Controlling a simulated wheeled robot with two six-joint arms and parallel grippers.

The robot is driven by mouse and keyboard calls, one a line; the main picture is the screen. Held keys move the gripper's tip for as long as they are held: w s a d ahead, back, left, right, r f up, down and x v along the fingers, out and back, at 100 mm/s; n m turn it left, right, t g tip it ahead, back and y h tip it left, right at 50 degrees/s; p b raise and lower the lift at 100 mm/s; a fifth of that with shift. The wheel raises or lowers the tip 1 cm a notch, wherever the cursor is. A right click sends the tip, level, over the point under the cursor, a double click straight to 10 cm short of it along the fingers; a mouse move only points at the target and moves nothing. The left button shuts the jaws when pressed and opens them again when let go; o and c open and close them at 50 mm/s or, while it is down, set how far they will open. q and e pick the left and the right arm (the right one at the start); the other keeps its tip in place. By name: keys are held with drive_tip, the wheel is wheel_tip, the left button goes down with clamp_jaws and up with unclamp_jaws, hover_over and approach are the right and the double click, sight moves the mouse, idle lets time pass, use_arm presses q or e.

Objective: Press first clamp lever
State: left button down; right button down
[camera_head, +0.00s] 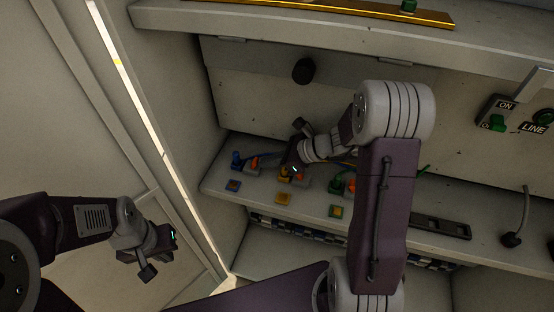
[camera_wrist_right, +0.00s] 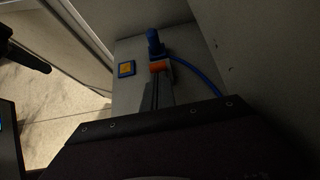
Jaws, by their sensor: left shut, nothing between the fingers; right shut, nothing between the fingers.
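On the shelf in the head view stand clamps with orange levers: a blue clamp (camera_head: 237,160) at the left with its orange lever (camera_head: 253,162), a yellow one (camera_head: 284,174), and a green one (camera_head: 337,187) partly hidden by my right arm. My right gripper (camera_head: 293,171) is shut and empty, over the yellow clamp's area in that view. In the right wrist view, the blue clamp (camera_wrist_right: 154,43) and its orange lever (camera_wrist_right: 159,66) lie just beyond the shut fingers (camera_wrist_right: 156,92); contact cannot be told. My left gripper (camera_head: 168,239) is shut and empty, low at the left, away from the clamps.
Square tiles in blue (camera_head: 233,186), yellow (camera_head: 283,198) and green (camera_head: 336,211) lie before the clamps. A black knob (camera_head: 303,70) juts from the back panel. A side wall (camera_head: 175,110) bounds the shelf at left. ON and LINE switches (camera_head: 497,122) are at right.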

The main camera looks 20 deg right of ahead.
drive_tip(key=shift+w+a+r+p, duration=0.4)
drive_tip(key=shift+w+a+r, duration=0.05)
drive_tip(key=shift+a+r, duration=0.2)
idle(1.1)
drive_tip(key=shift+w+a+r, duration=0.25)
drive_tip(key=shift+w+a, duration=0.1)
drive_tip(key=shift+a, duration=0.2)
idle(0.6)
drive_tip(key=shift+w+a, duration=0.1)
drive_tip(key=shift+r+p, duration=0.2)
drive_tip(key=shift+p, duration=0.1)
drive_tip(key=shift+r+p, duration=0.65)
drive_tip(key=shift+r, duration=0.05)
